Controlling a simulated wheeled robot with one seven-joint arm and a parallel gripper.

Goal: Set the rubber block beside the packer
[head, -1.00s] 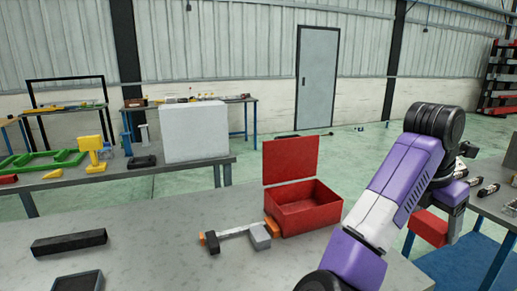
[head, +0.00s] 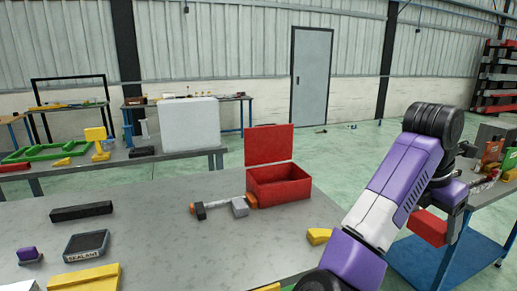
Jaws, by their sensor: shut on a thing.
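My gripper (head: 437,235) hangs at the right, partly hidden behind my forearm, beyond the near bench's right edge. It is shut on a red block (head: 427,228), likely the rubber block, held in the air. No label marks the packer, so I cannot tell which thing it is. Candidates on the near bench are a long black bar (head: 82,211) at the left, a yellow wedge-like piece (head: 318,236) beside my arm, and a long yellow bar (head: 85,279) at the front left. The held block is well apart from all of these.
The near bench (head: 200,255) has clear room in its middle. An open red box (head: 280,184) and a hammer-like tool (head: 220,208) stand at its back. A sealant-marked dark tray (head: 87,245) and a purple-topped piece (head: 29,255) lie left. A blue-shelved cart (head: 440,265) stands right.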

